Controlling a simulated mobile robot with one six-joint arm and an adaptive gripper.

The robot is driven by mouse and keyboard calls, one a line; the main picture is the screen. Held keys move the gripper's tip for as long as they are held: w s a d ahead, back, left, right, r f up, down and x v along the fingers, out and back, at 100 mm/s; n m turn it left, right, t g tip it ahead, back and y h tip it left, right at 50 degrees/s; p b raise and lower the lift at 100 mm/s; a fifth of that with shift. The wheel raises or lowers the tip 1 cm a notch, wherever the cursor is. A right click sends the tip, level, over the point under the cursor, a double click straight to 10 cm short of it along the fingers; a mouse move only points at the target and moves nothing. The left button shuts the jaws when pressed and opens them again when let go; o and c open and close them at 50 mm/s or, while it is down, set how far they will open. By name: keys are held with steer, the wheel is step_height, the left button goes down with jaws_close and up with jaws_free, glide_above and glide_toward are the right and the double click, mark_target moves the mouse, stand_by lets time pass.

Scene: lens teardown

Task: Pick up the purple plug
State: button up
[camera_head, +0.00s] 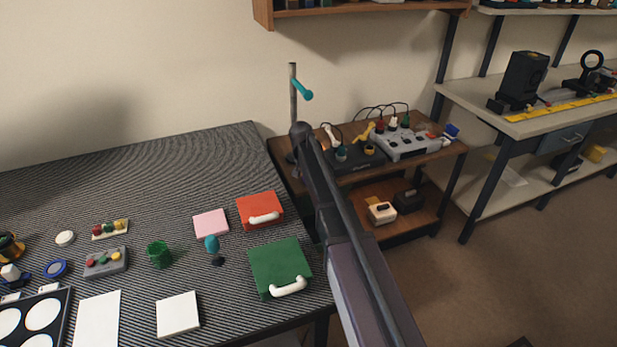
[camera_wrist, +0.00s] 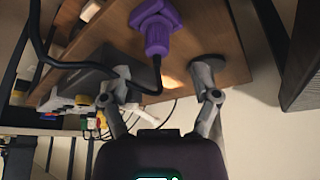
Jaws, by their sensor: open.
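The purple plug (camera_wrist: 159,34) shows in the upper middle of the wrist view, against a brown wooden surface (camera_wrist: 115,30). A black cable (camera_wrist: 156,78) runs close by its lower end. My gripper (camera_wrist: 160,72) is open in the wrist view, its two grey fingers apart. The plug appears across the gap beyond the fingertips, with neither finger closed on it. In the head view my arm covers part of the small wooden stand (camera_head: 455,148), and I cannot make out the plug or my fingers there.
The small stand carries a grey power unit (camera_head: 405,143), other coloured plugs and cables, and a metal post (camera_head: 293,90). A striped table (camera_head: 150,165) at left holds a red box (camera_head: 261,208) and green box (camera_head: 280,265). A workbench (camera_head: 520,120) stands at right.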

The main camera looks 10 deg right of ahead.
steer(key=shift+f, duration=0.1)
steer(key=shift+d+b+x, duration=0.2)
steer(key=shift+b+x, duration=2.2)
steer(key=shift+x, duration=0.1)
steer(key=shift+c, duration=0.2)
jaws_close()
